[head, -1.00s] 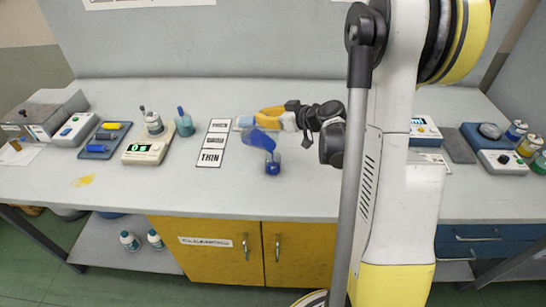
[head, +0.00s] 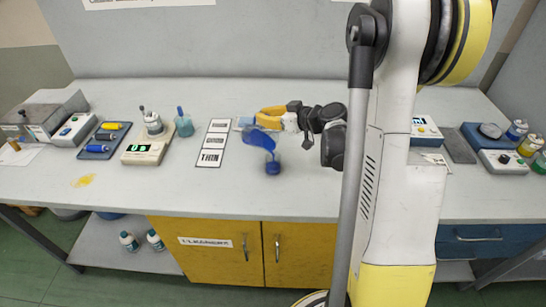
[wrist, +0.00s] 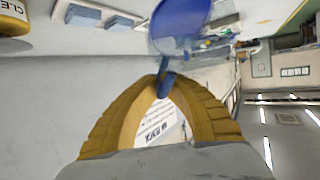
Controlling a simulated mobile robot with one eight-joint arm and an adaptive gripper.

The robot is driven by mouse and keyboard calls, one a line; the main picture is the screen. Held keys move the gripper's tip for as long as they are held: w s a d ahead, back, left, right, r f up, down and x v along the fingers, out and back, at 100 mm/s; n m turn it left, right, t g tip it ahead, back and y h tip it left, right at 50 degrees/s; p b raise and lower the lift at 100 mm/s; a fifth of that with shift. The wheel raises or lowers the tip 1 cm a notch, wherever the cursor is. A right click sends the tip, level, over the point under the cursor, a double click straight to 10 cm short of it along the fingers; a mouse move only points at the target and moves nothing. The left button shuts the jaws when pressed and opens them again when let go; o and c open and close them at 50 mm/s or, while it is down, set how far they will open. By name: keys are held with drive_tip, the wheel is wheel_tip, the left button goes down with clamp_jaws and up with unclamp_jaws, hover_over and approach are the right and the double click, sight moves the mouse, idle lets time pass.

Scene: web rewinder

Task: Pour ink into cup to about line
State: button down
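My gripper (head: 258,117) has yellow fingers just above and behind the container. In the wrist view the fingertips (wrist: 163,84) close on a narrow blue part of the container (wrist: 180,28). The cup cannot be made out in the wrist view.
A card reading THIN (head: 211,143) lies left of the cup. A yellow stain (head: 84,181) marks the bench.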

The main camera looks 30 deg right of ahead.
drive_tip(key=shift+s+d+r+t+b, duration=0.1)
drive_tip(key=shift+s+r+t+b, duration=0.25)
drive_tip(key=shift+b, duration=0.3)
idle(1.6)
drive_tip(key=shift+s+d+r+p, duration=0.1)
drive_tip(key=shift+s+d+p, duration=0.15)
drive_tip(key=shift+p, duration=0.35)
drive_tip(key=w, duration=0.1)
drive_tip(key=w+a+f+g+p, duration=0.1)
drive_tip(key=w+g, duration=0.1)
drive_tip(key=shift+a+f+p, duration=0.3)
drive_tip(key=shift+a+f, duration=0.05)
drive_tip(key=shift+a, duration=0.05)
drive_tip(key=shift+s+d+r+g+h+p, duration=0.3)
drive_tip(key=shift+g+h+p, duration=0.1)
drive_tip(key=shift+p, duration=0.2)
drive_tip(key=shift+g, duration=0.25)
drive_tip(key=shift+w+a+f, duration=0.1)
drive_tip(key=shift+w+f, duration=0.1)
drive_tip(key=shift+f, duration=0.2)
drive_tip(key=shift+s, duration=0.15)
